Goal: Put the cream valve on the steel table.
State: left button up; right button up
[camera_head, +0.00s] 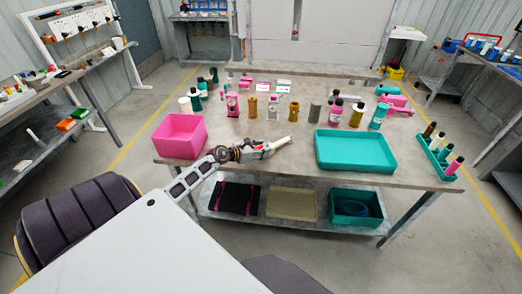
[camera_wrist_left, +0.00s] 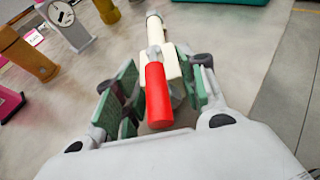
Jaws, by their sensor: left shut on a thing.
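The cream valve (camera_wrist_left: 173,64) has a pale pipe-like body and a red handle (camera_wrist_left: 157,96). My left gripper (camera_wrist_left: 158,86) is shut on it, with a green-padded finger on either side. In the head view the valve (camera_head: 279,146) points away to the right from my left gripper (camera_head: 256,152), over the front part of the grey table (camera_head: 240,177). I cannot tell whether the valve touches the tabletop. The frames do not make clear which table is the steel one. My right gripper is not in view.
A pink bin (camera_head: 180,137) stands left of my gripper and a teal tray (camera_head: 355,151) to the right. Several bottles and a brown cylinder (camera_head: 294,110) stand behind. A teal rack (camera_head: 437,156) is at the right edge. Bare tabletop lies around the valve.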

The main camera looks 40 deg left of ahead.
pick_arm(q)
jog(key=o, duration=1.4)
jog(key=shift+c, duration=0.2)
jog(key=shift+r, duration=0.1)
jog(key=shift+v, duration=6)
jog(key=shift+o, duration=0.5)
